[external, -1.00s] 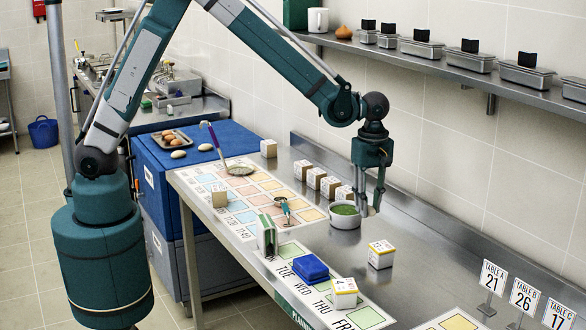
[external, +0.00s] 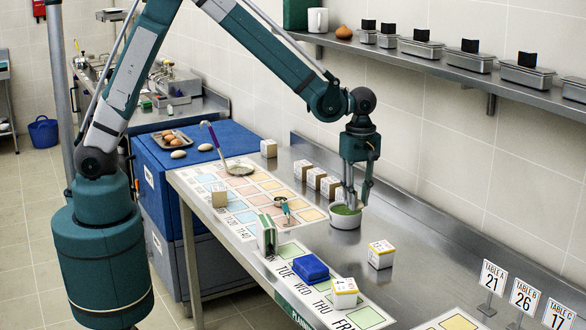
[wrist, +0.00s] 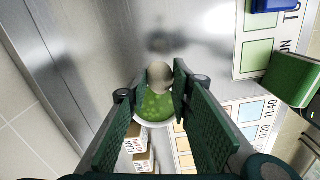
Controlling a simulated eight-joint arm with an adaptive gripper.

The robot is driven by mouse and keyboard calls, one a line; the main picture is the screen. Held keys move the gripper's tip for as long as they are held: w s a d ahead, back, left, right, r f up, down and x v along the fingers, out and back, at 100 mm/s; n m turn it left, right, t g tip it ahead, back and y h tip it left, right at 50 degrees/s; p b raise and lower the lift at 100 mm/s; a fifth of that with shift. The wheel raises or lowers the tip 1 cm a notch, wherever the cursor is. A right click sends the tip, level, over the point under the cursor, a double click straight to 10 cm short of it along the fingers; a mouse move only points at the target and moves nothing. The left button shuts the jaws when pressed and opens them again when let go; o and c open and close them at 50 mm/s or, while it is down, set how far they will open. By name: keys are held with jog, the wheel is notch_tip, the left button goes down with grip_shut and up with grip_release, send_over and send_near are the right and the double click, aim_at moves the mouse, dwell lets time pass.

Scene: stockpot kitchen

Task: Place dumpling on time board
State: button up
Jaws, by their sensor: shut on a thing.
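My gripper (external: 352,198) is shut on a pale, rounded dumpling, clear between the fingertips in the wrist view (wrist: 159,76). The dumpling is largely hidden by the fingers in the external view. The gripper is over a white bowl of green contents (external: 343,222), which lies just below the dumpling in the wrist view (wrist: 156,105). I cannot tell whether dumpling and bowl touch. The time board (external: 246,233), with coloured squares and printed times, lies on the steel table to the left of the bowl; part of it shows at the wrist view's lower right (wrist: 249,131).
Several cardboard blocks (external: 314,178) stand along the board's far edge. A green-and-white block (external: 266,236), a blue block (external: 311,267) and white-yellow boxes (external: 380,254) stand nearer.

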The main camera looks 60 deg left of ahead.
jog(key=s+a, duration=0.4)
jog(key=a, duration=0.5)
jog(key=s+a, duration=0.3)
jog(key=a, duration=0.6)
jog(key=b, duration=0.1)
send_over(255, 212)
jog(key=shift+a, duration=0.1)
jog(key=shift+f, duration=0.15)
jog(key=shift+f+b, duration=0.5)
jog(key=shift+f, duration=2.35)
jog(key=shift+f, duration=0.1)
jog(key=shift+f+b, duration=0.3)
jog(key=shift+f, duration=1.7)
jog(key=shift+f, duration=0.1)
jog(key=o, duration=0.4)
jog(key=shift+c, duration=0.2)
jog(key=o, duration=0.4)
